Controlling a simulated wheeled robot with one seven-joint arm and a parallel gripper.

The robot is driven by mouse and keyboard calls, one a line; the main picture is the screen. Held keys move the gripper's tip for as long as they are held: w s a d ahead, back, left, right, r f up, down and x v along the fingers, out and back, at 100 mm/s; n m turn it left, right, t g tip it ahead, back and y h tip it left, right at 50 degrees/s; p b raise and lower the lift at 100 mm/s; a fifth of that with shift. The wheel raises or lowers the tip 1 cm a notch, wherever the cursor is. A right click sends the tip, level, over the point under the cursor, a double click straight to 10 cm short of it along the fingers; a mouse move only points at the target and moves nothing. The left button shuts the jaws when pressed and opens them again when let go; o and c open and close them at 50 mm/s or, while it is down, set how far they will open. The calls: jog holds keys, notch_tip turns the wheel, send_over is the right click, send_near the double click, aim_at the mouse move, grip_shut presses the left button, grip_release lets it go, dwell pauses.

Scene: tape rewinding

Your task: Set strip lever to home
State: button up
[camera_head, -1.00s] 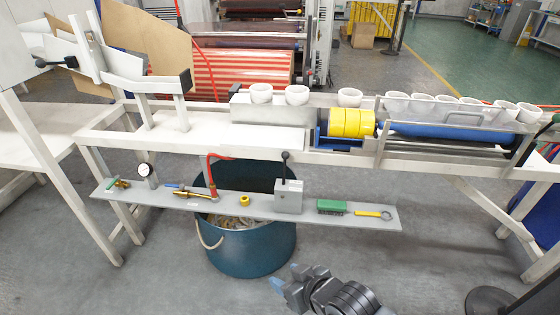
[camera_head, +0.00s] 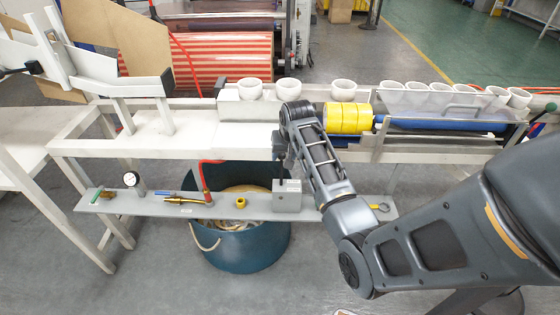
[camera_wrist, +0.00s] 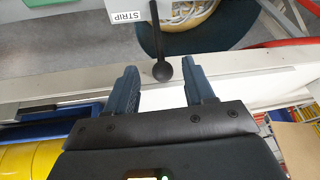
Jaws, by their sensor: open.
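The strip lever is a thin black rod with a round black knob (camera_wrist: 162,72). It rises from a grey box (camera_head: 287,194) on the lower shelf; the wrist view shows the box's white label (camera_wrist: 122,16) reading STRIP. My gripper (camera_wrist: 159,82) is open, its two dark fingers on either side of the knob, with visible gaps on both sides. The knob lies between the fingertips, not gripped. In the head view the end of my arm is above the box, and it partly hides the lever and fingers.
The white frame's beam (camera_head: 230,136) runs close behind the lever. Yellow tape rolls (camera_head: 348,117) and several white rolls stand on the frame above. A blue bin (camera_head: 250,248) is under the shelf (camera_head: 150,203). A brass valve and a gauge sit left on the shelf.

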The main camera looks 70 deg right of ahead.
aim_at(282, 162)
jog(key=x, duration=0.6)
jog(key=shift+w+d+f, duration=0.1)
jog(key=shift+f, duration=0.3)
grip_shut()
